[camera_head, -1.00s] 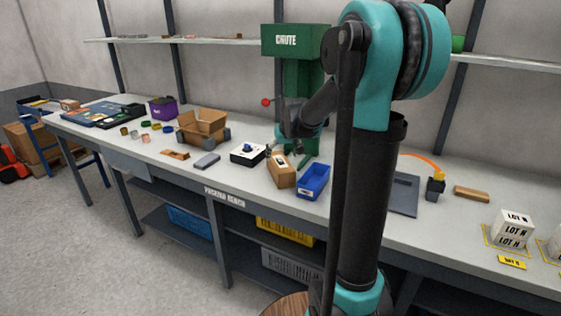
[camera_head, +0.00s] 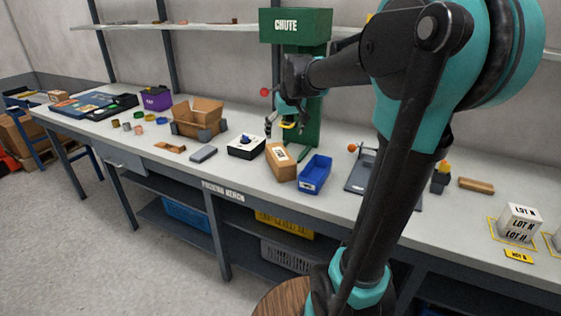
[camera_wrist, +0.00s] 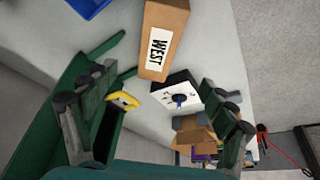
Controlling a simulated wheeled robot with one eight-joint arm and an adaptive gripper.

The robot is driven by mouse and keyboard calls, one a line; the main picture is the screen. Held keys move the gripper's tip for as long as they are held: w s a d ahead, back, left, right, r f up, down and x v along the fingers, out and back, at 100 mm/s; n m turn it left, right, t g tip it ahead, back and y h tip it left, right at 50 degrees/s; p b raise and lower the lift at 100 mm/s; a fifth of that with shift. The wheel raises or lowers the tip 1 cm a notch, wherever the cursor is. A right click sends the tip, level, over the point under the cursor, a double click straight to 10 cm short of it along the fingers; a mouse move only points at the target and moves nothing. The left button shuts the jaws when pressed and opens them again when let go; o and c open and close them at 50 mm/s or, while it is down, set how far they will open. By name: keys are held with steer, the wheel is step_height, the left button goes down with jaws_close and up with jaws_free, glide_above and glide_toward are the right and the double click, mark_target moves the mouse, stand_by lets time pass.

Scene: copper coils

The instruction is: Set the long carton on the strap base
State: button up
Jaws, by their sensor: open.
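The long carton (camera_head: 281,164) is a brown box with a white label. It stands on the bench between a white box with a dark knob and a blue bin. In the wrist view the carton (camera_wrist: 164,38) shows its "WEST" label beyond the fingers. My gripper (camera_head: 280,127) is open and empty, above and behind the carton, in front of the green chute. In the wrist view its fingers (camera_wrist: 160,92) are spread wide. A dark grey plate (camera_head: 357,182), apparently the strap base, lies right of the blue bin, partly hidden by my arm.
The blue bin (camera_head: 315,174) stands close to the carton's right side, and the white knob box (camera_head: 246,146) to its left. The green chute (camera_head: 304,92) rises behind my gripper. An open cardboard box (camera_head: 198,118) stands farther left. White LOT N blocks stand far right.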

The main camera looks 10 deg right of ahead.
mark_target(280, 153)
steer(key=x, duration=0.8)
steer(key=shift+w+f, duration=0.25)
steer(key=shift+f, duration=0.05)
steer(key=shift+w+x, duration=0.15)
steer(key=shift+x, duration=1.1)
steer(key=shift+w+x, duration=0.15)
steer(key=shift+x, duration=1.15)
steer(key=shift+d+r, duration=0.1)
steer(key=c, duration=1.7)
